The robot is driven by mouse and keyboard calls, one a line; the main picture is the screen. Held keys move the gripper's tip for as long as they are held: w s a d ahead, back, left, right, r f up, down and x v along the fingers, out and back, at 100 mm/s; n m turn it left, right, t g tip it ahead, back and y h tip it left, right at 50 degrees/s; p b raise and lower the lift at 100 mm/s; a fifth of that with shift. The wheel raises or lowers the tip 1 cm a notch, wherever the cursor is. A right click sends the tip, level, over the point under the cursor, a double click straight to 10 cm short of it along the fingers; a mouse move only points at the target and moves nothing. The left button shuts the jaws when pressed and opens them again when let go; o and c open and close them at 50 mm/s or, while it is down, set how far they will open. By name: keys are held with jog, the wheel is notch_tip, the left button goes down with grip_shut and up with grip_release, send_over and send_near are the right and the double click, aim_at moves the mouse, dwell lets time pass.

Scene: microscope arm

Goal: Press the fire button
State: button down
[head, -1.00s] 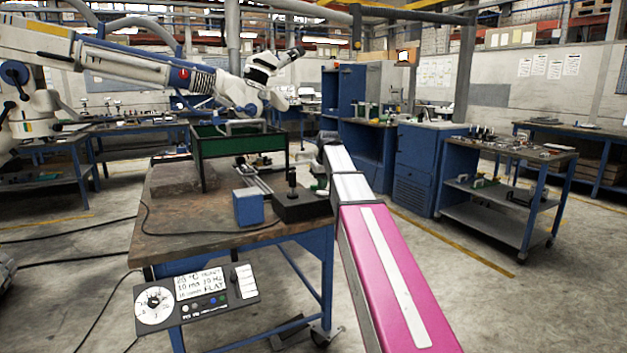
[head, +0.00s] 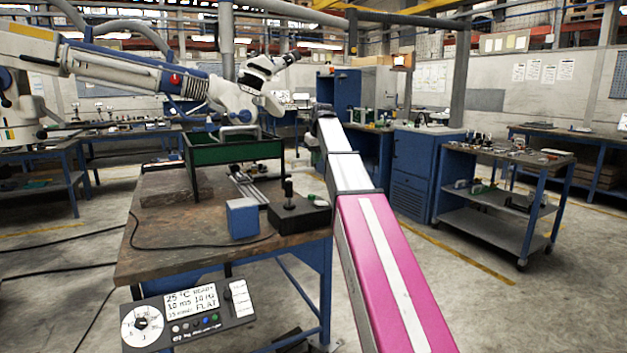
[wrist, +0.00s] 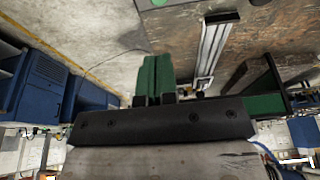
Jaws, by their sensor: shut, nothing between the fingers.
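I cannot tell which button is the fire button. My gripper shows in the wrist view with its green fingers (wrist: 157,62) together and nothing between them. It points out over the floor and table edge, apart from anything. In the head view my pink and white arm reaches forward along the table's right side; the gripper at its far end is mostly hidden.
The worktable (head: 160,225) holds a blue box (head: 242,218), a black box with an upright knob (head: 300,217), a metal rail (wrist: 212,45) and a green tray (head: 235,149). A trolley (head: 490,215) stands right, with open floor between.

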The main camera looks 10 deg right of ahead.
send_near(312, 195)
jog(key=x, duration=0.2)
jog(key=w+x, duration=0.1)
jog(key=x, duration=0.2)
jog(key=shift+w+f, duration=0.15)
jog(key=shift+f, duration=0.7)
jog(key=shift+f, duration=1.1)
notch_tip(312, 195, up, 4)
jog(key=shift+w+a+r, duration=0.1)
jog(key=shift+w, duration=0.05)
jog(key=a+v, duration=0.1)
jog(key=v, duration=0.9)
jog(key=shift+s+d, duration=0.2)
jog(key=shift+d, duration=0.35)
